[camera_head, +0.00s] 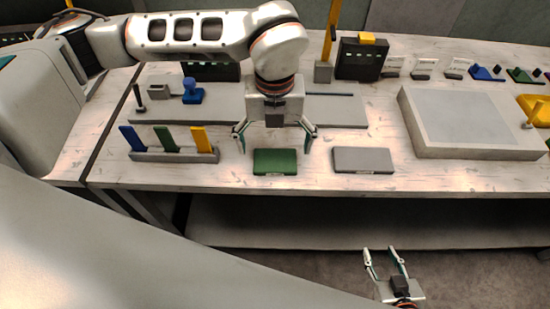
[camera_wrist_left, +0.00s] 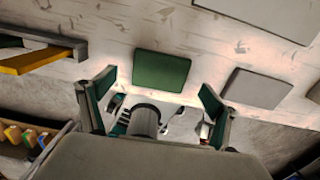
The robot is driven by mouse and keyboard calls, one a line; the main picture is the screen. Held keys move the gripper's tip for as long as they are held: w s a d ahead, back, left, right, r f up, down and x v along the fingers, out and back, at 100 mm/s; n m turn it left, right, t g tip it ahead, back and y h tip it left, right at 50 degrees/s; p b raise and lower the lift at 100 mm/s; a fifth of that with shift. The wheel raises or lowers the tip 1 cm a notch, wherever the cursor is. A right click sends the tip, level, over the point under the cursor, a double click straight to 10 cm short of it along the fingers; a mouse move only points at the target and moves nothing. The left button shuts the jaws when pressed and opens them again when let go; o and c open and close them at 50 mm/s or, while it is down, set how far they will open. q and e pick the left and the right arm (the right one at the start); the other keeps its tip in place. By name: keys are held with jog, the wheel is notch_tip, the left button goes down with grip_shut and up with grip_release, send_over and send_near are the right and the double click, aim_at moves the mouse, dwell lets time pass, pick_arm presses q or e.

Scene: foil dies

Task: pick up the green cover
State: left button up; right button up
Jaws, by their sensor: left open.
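The green cover (camera_head: 275,162) is a flat rectangular piece lying on the table near its front edge. It also shows in the left wrist view (camera_wrist_left: 161,70), ahead of and between the fingers. My left gripper (camera_head: 275,142) is open and empty, pointing down over the green cover with a finger towards each side of it. In the left wrist view its fingers (camera_wrist_left: 155,104) are spread apart and do not touch the cover. My right gripper (camera_head: 386,262) is open and empty, low in front of the table, away from the cover.
A grey cover (camera_head: 363,160) lies just right of the green one. A rack (camera_head: 175,155) with blue, green and yellow upright pieces stands to the left. A grey slab (camera_head: 330,110) lies behind, and a large pale block (camera_head: 470,120) stands at the right.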

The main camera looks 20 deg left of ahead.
aim_at(275, 159)
pick_arm(q)
jog(key=shift+s+f, duration=0.1)
jog(key=shift+f, duration=1.55)
jog(key=c, duration=1.2)
jog(key=shift+r, duration=0.15)
